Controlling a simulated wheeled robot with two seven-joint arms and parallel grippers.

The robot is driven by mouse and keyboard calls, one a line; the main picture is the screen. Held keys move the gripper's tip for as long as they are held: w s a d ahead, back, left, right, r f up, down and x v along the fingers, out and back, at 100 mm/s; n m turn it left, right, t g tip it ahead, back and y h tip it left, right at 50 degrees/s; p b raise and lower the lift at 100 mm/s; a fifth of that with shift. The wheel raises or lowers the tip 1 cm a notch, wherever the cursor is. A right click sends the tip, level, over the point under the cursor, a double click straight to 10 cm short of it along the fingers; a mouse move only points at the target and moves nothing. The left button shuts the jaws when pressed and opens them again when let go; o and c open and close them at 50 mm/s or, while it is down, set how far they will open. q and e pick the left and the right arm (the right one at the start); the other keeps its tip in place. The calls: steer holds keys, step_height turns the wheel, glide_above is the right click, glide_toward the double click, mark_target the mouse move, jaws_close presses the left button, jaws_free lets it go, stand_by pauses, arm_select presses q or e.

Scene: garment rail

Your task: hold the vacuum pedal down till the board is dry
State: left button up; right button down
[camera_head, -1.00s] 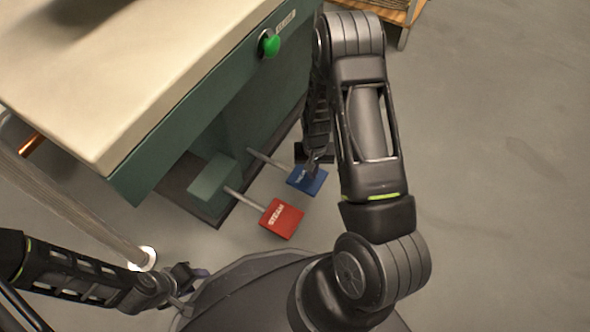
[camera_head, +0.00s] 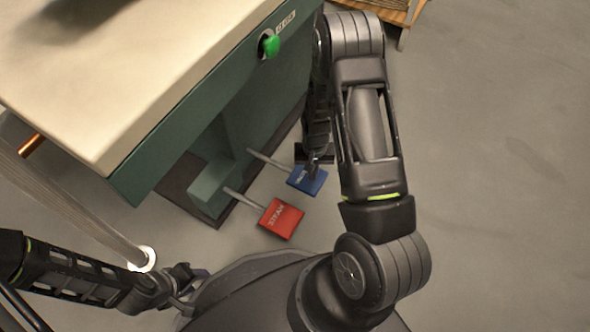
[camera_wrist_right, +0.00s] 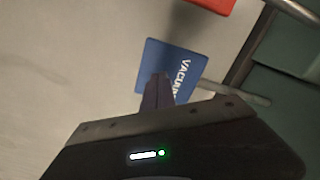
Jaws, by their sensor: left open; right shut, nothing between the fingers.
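The blue vacuum pedal (camera_head: 309,181) sits low at the front of the green machine base, on a metal rod. It also shows in the right wrist view (camera_wrist_right: 172,64), with part of the word VACUUM readable. My right gripper (camera_head: 313,170) points down with its shut fingertips over the blue pedal. In the right wrist view the fingers (camera_wrist_right: 158,88) overlap the pedal's edge; they look to be on it, but I cannot tell how hard they press. My left gripper (camera_head: 190,284) is open and empty at the lower left. The pale board (camera_head: 120,60) fills the upper left; its dampness cannot be told.
The red steam pedal (camera_head: 281,219) is beside the blue one, nearer to me. A green button (camera_head: 270,45) is on the machine's side. A pale post (camera_head: 75,205) stands at the left. The floor to the right is clear.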

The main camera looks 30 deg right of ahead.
mark_target(312, 182)
steer(key=shift+f, duration=0.1)
stand_by(0.5)
steer(key=shift+f+b, duration=2.55)
steer(key=shift+f, duration=0.65)
steer(key=shift+s, duration=0.15)
stand_by(1.1)
step_height(312, 182, up, 10)
steer(key=p, duration=0.8)
steer(key=shift+f, duration=0.15)
steer(key=shift+f, duration=0.1)
